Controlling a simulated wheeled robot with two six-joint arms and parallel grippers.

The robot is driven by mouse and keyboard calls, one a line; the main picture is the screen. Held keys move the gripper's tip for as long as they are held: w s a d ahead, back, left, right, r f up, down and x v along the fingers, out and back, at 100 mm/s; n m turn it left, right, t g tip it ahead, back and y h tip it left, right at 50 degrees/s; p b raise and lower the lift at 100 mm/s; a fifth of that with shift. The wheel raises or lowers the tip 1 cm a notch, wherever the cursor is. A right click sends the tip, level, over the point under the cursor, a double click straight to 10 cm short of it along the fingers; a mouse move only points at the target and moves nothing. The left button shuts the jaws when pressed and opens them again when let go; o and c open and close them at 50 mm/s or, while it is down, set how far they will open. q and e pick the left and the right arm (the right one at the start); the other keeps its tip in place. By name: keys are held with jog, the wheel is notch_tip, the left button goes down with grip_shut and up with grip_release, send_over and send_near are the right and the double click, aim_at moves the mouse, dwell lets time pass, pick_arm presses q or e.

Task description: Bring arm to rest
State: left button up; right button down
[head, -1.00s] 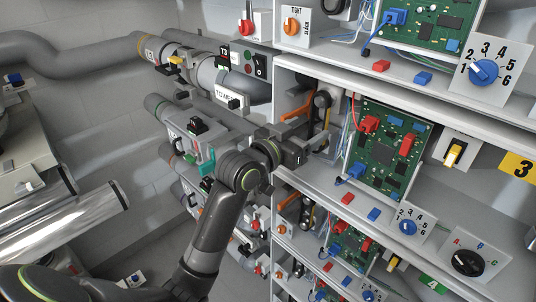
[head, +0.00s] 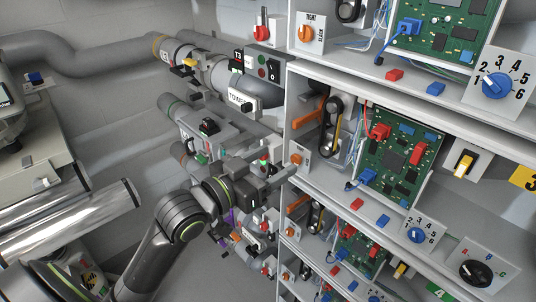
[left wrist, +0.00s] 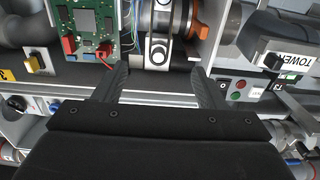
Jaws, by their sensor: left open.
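My left arm enters the head view from the lower left. Its gripper (head: 282,178) points right, in front of the left edge of the middle shelf. In the left wrist view the two dark fingers (left wrist: 158,88) stand wide apart with nothing between them. Beyond the fingers are a black belt on pulleys (left wrist: 158,42) and an orange handle (left wrist: 198,22). The same belt (head: 332,125) and orange handle (head: 306,112) show in the middle shelf bay in the head view, above the gripper. My right gripper is in neither view.
A shelf unit on the right holds green circuit boards (head: 400,155), a blue dial (head: 496,84) and a black knob (head: 475,273). Grey blower tubes with a TOWER label (head: 242,102) lie left of it, behind my arm. Shiny metal cylinders (head: 80,215) are at far left.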

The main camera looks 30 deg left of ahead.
pick_arm(q)
jog(key=shift+s+a, duration=0.1)
jog(key=shift+s, duration=0.05)
jog(key=w+a+f+n+g+y+b, duration=0.2)
jog(key=a+f, duration=0.2)
jog(key=f, duration=0.8)
jog(key=w+a+f+n+g+y+b, duration=0.1)
jog(key=a+f+y, duration=0.15)
jog(key=f, duration=0.85)
jog(key=w+a+f+n+g+y+b, duration=0.2)
jog(key=a+f, duration=0.2)
jog(key=f, duration=0.8)
jog(key=s+a+f+g+b, duration=0.15)
jog(key=s+f, duration=0.45)
jog(key=f, duration=0.6)
jog(key=s+a+f+g+b, duration=0.1)
jog(key=s+f+g, duration=0.3)
jog(key=f, duration=0.8)
jog(key=s+d+f+g+b, duration=0.1)
jog(key=s+f, duration=0.6)
jog(key=s, duration=0.4)
jog(key=s+d+f+g+b, duration=0.1)
jog(key=s+d+f+g, duration=0.1)
jog(key=s+f, duration=0.5)
jog(key=s+d+f+g+b, duration=0.1)
jog(key=s+f, duration=0.7)
jog(key=s, duration=0.8)
jog(key=shift+d+g+y+b, duration=0.35)
jog(key=shift+g+b, duration=0.1)
jog(key=shift+g, duration=0.2)
